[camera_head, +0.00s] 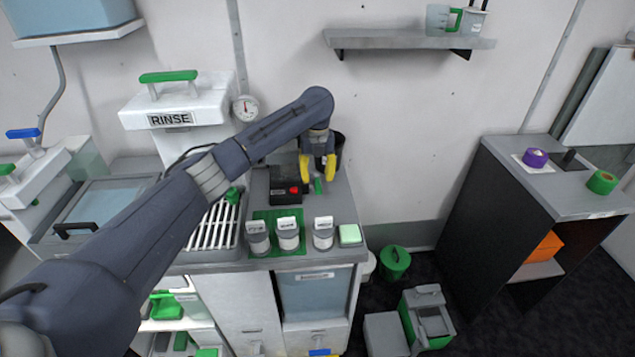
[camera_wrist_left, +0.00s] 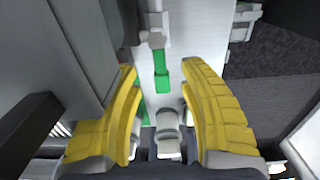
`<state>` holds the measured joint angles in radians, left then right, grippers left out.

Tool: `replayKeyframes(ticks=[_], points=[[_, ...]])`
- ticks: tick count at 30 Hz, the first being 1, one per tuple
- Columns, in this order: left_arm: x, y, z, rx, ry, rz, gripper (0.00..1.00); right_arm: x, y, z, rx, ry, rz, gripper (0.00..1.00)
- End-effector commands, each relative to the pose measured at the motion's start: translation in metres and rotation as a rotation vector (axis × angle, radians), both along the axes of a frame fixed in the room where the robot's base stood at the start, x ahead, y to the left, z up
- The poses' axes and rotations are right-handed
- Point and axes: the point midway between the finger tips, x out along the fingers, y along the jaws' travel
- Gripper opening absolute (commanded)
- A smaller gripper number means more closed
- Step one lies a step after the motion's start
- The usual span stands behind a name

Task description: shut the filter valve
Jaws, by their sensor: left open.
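A small green lever (camera_head: 318,186), which looks like the filter valve's handle, shows just below my left gripper (camera_head: 317,174) at the back right of the counter. In the left wrist view the green lever (camera_wrist_left: 162,72) hangs from a grey fitting (camera_wrist_left: 156,35). It lies ahead of and between the yellow fingers of the left gripper (camera_wrist_left: 160,84). The fingers are spread open, and I see no clear contact with the lever. The valve's body is partly hidden from the head camera. My right gripper is not in view.
A dark box with a red button (camera_head: 286,190) stands just left of the gripper. White-lidded jars (camera_head: 288,238) and a pale green sponge (camera_head: 350,234) are at the counter's front. A white RINSE unit (camera_head: 180,110) with a gauge stands at the left. The wall shelf (camera_head: 400,40) is above.

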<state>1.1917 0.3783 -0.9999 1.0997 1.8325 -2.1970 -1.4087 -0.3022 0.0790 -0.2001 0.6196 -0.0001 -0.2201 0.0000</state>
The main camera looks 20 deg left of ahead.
Motion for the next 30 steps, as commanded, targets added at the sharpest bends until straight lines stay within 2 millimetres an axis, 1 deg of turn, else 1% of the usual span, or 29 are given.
replayKeyframes(ticks=[1, 3, 9, 22, 30], points=[[-0.001, -0.001, -0.007, -0.001, 0.002, 0.000, 0.42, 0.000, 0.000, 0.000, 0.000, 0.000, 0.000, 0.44], [0.000, -0.001, -0.014, -0.001, 0.002, 0.000, 0.42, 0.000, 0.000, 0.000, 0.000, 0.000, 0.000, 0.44], [0.000, -0.001, -0.026, -0.001, 0.001, 0.000, 0.42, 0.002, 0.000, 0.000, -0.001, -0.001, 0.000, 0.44], [0.000, 0.000, -0.029, 0.000, 0.000, 0.000, 0.42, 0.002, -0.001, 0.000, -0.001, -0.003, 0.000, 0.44], [0.000, 0.000, -0.029, 0.000, 0.000, 0.000, 0.11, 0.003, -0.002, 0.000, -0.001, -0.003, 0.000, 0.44]])
